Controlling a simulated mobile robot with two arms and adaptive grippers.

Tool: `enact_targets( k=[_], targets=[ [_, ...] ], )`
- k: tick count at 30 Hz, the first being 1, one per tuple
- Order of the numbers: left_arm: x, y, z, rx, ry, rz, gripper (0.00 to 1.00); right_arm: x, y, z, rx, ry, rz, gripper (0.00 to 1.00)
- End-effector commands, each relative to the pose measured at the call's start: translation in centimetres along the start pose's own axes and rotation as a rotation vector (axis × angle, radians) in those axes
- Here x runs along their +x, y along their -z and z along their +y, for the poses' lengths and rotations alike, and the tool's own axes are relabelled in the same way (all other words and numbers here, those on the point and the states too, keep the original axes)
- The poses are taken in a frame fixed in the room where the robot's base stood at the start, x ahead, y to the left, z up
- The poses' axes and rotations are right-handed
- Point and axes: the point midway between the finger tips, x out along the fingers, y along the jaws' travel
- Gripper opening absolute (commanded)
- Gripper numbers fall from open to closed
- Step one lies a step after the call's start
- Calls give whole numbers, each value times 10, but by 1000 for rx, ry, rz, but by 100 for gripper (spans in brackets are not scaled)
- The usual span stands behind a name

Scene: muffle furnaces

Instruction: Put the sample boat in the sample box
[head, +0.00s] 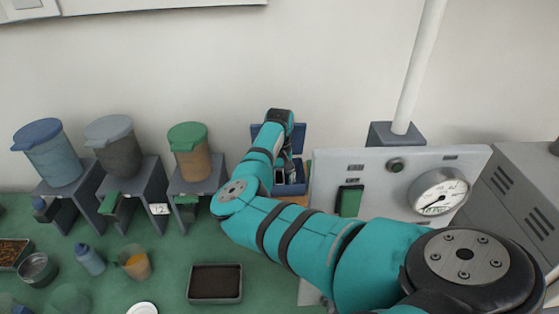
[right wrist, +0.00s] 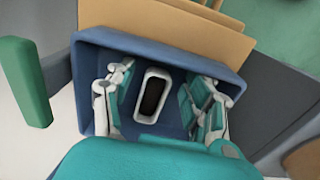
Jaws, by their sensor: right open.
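The sample boat (right wrist: 147,119) is a small white oblong dish with dark contents. In the right wrist view it lies inside the blue sample box (right wrist: 175,52). My right gripper (right wrist: 155,92) reaches into the box with its fingers spread, one on each side of the boat with gaps between. The head view shows the open blue box (head: 299,187) behind my right forearm, with its lid raised against the wall side. My right gripper (head: 286,172) is partly hidden there, and I cannot make out the boat. My left gripper is not in view.
Tan boards (right wrist: 180,18) adjoin the box. A grey panel with a gauge (head: 439,191) and green switch (head: 348,201) stands right of it. Lidded hoppers (head: 189,150) stand to the left. A dark-filled tray (head: 215,283) and cups occupy the green bench (head: 180,262).

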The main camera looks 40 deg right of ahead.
Motion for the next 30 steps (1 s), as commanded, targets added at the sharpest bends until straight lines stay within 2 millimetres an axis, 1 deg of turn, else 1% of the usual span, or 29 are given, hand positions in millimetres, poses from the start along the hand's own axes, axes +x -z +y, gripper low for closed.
enact_targets(
  k=[5,9,12,15,18,21,30],
  targets=[
    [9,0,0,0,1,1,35,-31,1,0,2,0,6,54],
    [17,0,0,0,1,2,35,-62,1,0,2,1,7,54],
    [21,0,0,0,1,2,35,-82,1,0,1,0,5,54],
    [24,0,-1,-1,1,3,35,-99,1,0,1,0,4,54],
    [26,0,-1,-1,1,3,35,-110,1,0,1,1,3,54],
    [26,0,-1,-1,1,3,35,-115,0,0,0,0,2,54],
    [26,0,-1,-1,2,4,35,-117,0,0,0,0,1,54]
  ],
)
